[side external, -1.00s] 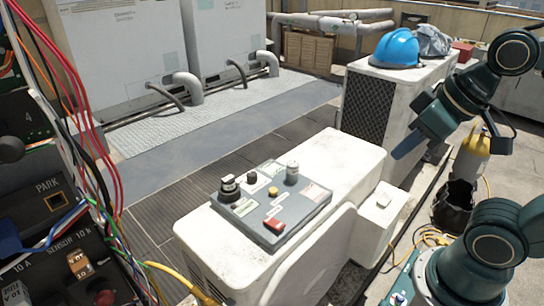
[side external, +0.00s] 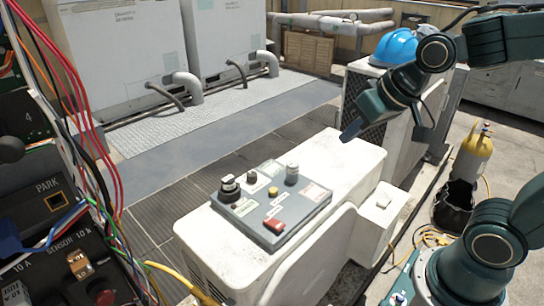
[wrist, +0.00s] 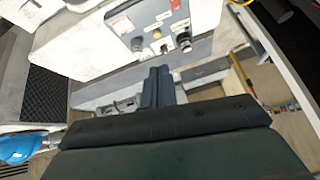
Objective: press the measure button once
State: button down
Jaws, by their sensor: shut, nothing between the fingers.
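A grey control panel (side external: 247,222) lies on top of a white unit (side external: 340,160). The labels are too small to read, so I cannot tell which control is marked measure. The wrist view shows the panel (wrist: 150,14) at the top, with the yellow button (wrist: 157,33) beyond my fingertips. My gripper (side external: 350,133) is shut and empty, in the air right of and above the panel. It also shows in the wrist view (wrist: 158,72).
A blue hard hat (side external: 396,47) sits on another white unit (side external: 420,82) behind my gripper. A yellow-topped cylinder (side external: 474,152) stands at right. A rack with loose wires (side external: 80,225) fills the left edge. The space above the panel is clear.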

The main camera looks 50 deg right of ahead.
jog(key=w+f+m+t, duration=0.15)
jog(key=w+f, duration=0.35)
jog(key=w, duration=0.5)
jog(key=m+t, duration=0.1)
jog(key=m, duration=0.4)
send_over(276, 191)
notch_tip(276, 191, down, 10)
jog(key=shift+y, duration=0.4)
jog(key=shift+f+n, duration=0.25)
jog(key=shift+f, duration=4.2)
